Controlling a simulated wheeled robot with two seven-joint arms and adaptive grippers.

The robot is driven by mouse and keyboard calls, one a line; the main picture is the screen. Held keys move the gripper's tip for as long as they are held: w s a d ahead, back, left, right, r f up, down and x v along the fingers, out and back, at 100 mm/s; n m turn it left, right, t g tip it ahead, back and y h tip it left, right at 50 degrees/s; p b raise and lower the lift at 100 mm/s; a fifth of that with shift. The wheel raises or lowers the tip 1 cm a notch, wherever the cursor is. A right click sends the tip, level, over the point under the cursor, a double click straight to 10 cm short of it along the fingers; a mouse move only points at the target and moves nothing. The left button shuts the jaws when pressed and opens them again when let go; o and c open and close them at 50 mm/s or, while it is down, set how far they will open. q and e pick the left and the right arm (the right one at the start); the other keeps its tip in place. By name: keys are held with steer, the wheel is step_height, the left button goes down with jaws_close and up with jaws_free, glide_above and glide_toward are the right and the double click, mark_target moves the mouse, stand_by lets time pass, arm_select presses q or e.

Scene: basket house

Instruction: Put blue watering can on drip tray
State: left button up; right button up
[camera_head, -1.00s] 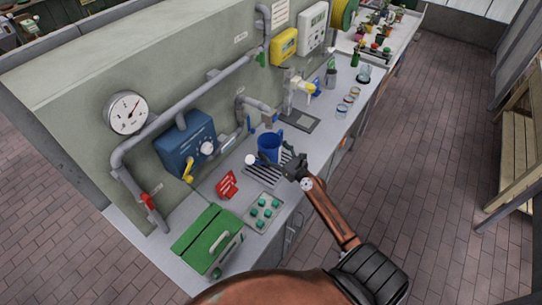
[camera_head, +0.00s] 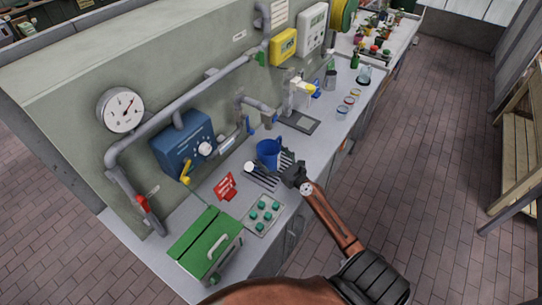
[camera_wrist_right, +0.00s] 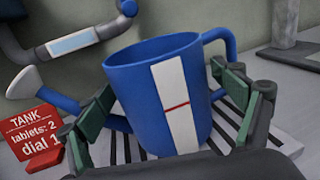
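The blue watering can (camera_head: 268,153), with a white rose on its spout, stands upright on the slatted drip tray (camera_head: 258,181) on the bench. In the right wrist view the can (camera_wrist_right: 150,100) shows a white panel with a red line, and the tray's slats (camera_wrist_right: 284,142) show beneath it. My right gripper (camera_head: 286,168) is at the can's near right side. In the wrist view its two green-padded fingers (camera_wrist_right: 168,112) are spread on either side of the can, with a gap at the right finger; contact on the left is unclear. My left gripper is not in view.
A red sign (camera_head: 225,186), a plate with several green tablets (camera_head: 263,215) and a green box (camera_head: 205,245) are nearer on the bench. A blue dial box (camera_head: 184,145) and pipes are on the wall behind. Cups (camera_head: 343,112) stand farther along.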

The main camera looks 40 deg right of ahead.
steer(key=shift+r, duration=0.1)
steer(key=shift+s, duration=0.15)
steer(key=s+b, duration=0.1)
steer(key=s, duration=0.9)
steer(key=shift+s+d, duration=0.1)
steer(key=shift+s, duration=0.25)
steer(key=shift+s+b, duration=0.35)
steer(key=shift+s, duration=0.15)
stand_by(0.6)
